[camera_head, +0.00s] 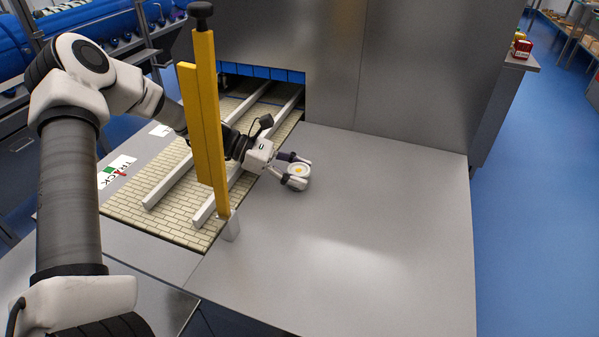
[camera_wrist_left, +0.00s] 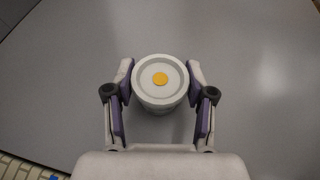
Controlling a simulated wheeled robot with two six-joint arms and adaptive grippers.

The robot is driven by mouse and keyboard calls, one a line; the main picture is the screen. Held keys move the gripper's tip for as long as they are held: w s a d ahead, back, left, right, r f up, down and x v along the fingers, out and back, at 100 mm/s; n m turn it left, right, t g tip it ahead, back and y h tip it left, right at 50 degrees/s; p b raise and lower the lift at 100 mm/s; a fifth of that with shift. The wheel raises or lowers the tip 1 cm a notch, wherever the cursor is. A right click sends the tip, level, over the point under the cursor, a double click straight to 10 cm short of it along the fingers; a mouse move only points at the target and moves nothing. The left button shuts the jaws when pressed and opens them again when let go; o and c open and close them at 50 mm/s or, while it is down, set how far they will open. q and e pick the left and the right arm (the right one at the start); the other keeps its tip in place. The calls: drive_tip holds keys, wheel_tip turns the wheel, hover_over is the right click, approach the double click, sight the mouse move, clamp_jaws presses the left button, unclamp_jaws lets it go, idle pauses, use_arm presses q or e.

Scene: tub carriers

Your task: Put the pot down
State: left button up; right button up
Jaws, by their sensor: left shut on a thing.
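The pot (camera_head: 299,170) is a small round white tub with a yellow spot in its middle. It is between the fingers of my left gripper (camera_head: 294,171), over the bare grey metal table (camera_head: 350,240) just right of the conveyor. In the left wrist view the pot (camera_wrist_left: 160,92) is upright, with the purple-padded fingers of my left gripper (camera_wrist_left: 160,100) on both sides of it, shut on it. I cannot tell whether its base touches the table. My right gripper does not show.
A tiled conveyor belt (camera_head: 125,205) with white guide rails (camera_head: 170,185) lies left of the pot. A yellow upright post (camera_head: 208,120) stands at the table's left edge. A tall metal housing (camera_head: 400,70) closes the back. The table's front and right are clear.

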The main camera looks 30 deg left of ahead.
use_arm(q)
drive_tip(key=shift+s+d+r, duration=0.1)
drive_tip(key=shift+s+r, duration=0.05)
drive_tip(key=shift+s, duration=0.1)
drive_tip(key=o, duration=1.2)
drive_tip(key=shift+w+f, duration=0.2)
drive_tip(key=shift+f, duration=0.05)
drive_tip(key=shift+s, duration=0.1)
drive_tip(key=shift+r, duration=0.1)
drive_tip(key=shift+r, duration=0.35)
drive_tip(key=p+v, duration=0.3)
drive_tip(key=v, duration=0.9)
drive_tip(key=shift+f, duration=0.2)
